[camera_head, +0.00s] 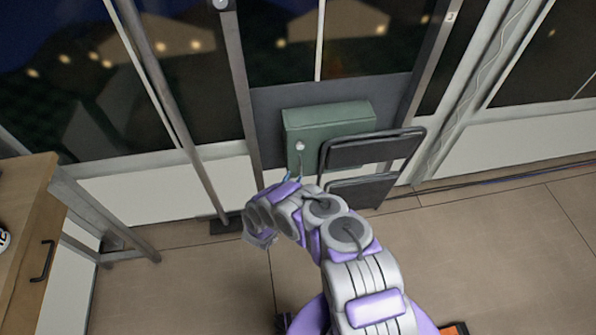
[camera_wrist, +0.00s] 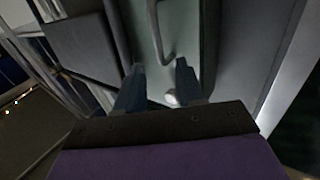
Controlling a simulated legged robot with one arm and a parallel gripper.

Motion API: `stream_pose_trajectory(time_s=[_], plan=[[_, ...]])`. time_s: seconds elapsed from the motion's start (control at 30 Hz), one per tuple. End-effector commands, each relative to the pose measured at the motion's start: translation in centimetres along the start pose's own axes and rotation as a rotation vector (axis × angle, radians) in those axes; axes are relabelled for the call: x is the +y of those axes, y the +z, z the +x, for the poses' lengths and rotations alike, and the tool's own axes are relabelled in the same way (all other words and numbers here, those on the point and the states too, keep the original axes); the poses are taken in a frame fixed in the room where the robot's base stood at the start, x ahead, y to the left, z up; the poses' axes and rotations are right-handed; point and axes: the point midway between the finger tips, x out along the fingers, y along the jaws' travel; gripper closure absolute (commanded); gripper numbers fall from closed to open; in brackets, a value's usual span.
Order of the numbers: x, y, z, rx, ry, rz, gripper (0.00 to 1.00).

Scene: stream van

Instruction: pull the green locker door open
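The green locker (camera_head: 330,118) is a box on a dark panel between two uprights. A pale round knob (camera_head: 300,146) shows at its left front; what looks like the same knob is low between my fingers in the wrist view (camera_wrist: 172,97). In the wrist view the green door face (camera_wrist: 140,25) lies ahead, with a grey bar handle (camera_wrist: 157,30) on it. My gripper (camera_head: 293,177) is just below the locker's left front. Its two fingers (camera_wrist: 158,76) are apart, and the handle's bend lies between and beyond their tips. Contact with the handle cannot be told.
A dark folding chair (camera_head: 372,149) stands close in front of the locker's right side and shows at left in the wrist view (camera_wrist: 85,45). A wooden cabinet (camera_head: 25,215) is at far left. Cables run along the floor at right. Open floor (camera_head: 185,275) lies at lower left.

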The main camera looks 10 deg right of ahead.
Motion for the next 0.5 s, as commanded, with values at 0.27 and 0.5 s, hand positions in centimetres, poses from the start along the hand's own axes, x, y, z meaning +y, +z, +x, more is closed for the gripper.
stream_pose_trajectory(time_s=[0.27,0.5], plan=[[0.0,0.3,4.2,-0.001,0.001,0.001,0.62],[0.0,0.1,5.5,-0.001,0.0,-0.001,0.62]])
